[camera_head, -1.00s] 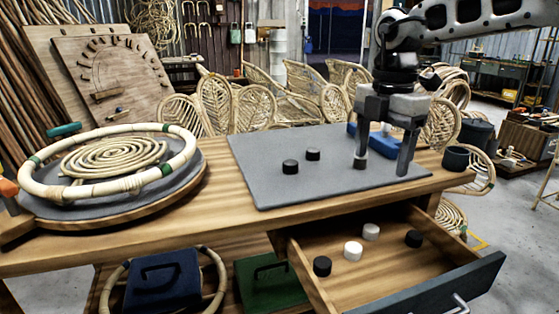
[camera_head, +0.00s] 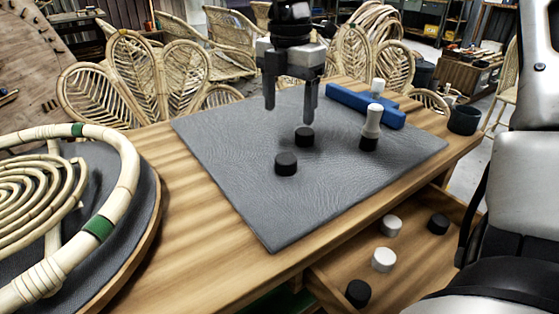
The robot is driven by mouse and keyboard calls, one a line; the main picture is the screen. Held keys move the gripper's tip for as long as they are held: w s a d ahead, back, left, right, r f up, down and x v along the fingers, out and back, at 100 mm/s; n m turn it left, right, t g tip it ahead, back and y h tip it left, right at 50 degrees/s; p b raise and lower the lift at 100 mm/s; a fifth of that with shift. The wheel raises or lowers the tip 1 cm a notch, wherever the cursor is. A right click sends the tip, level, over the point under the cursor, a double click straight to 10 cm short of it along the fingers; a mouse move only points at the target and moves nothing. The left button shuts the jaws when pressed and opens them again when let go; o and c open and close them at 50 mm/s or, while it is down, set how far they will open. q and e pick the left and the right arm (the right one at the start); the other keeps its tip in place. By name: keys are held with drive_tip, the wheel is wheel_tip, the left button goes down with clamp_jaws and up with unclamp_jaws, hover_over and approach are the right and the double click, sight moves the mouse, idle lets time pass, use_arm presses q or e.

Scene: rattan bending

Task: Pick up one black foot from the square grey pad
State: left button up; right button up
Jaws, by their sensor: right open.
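Two black feet stand on the square grey pad (camera_head: 235,150): a nearer one (camera_head: 286,163) and a farther one (camera_head: 304,137). Both are short dark cylinders standing apart from each other. My right gripper (camera_head: 290,111) points down with its fingers spread and nothing between them. It hangs above the pad, close to the farther foot, which shows just below its right finger. The exact height gap is hard to tell. My left gripper is not in view.
A pale peg with a black base (camera_head: 371,128) stands at the pad's right, in front of a blue tool (camera_head: 365,105). A rattan ring (camera_head: 115,195) lies at left. The open drawer (camera_head: 335,270) below holds white and black feet. A dark cup (camera_head: 464,119) stands at the right end.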

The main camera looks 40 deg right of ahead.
hover_over(287, 157)
wheel_tip(287, 157, down, 6)
drive_tip(key=shift+s+r+b, duration=0.1)
drive_tip(key=shift+r+b, duration=0.1)
drive_tip(key=shift+b, duration=0.2)
drive_tip(key=shift+f, duration=0.7)
wheel_tip(287, 157, down, 4)
drive_tip(key=shift+f+b, duration=0.2)
drive_tip(key=shift+b, duration=0.3)
drive_tip(key=shift+f, duration=0.25)
drive_tip(key=c, duration=0.9)
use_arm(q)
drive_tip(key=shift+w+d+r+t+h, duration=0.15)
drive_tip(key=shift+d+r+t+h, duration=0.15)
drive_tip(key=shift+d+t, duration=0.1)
use_arm(e)
drive_tip(key=shift+c, duration=0.8)
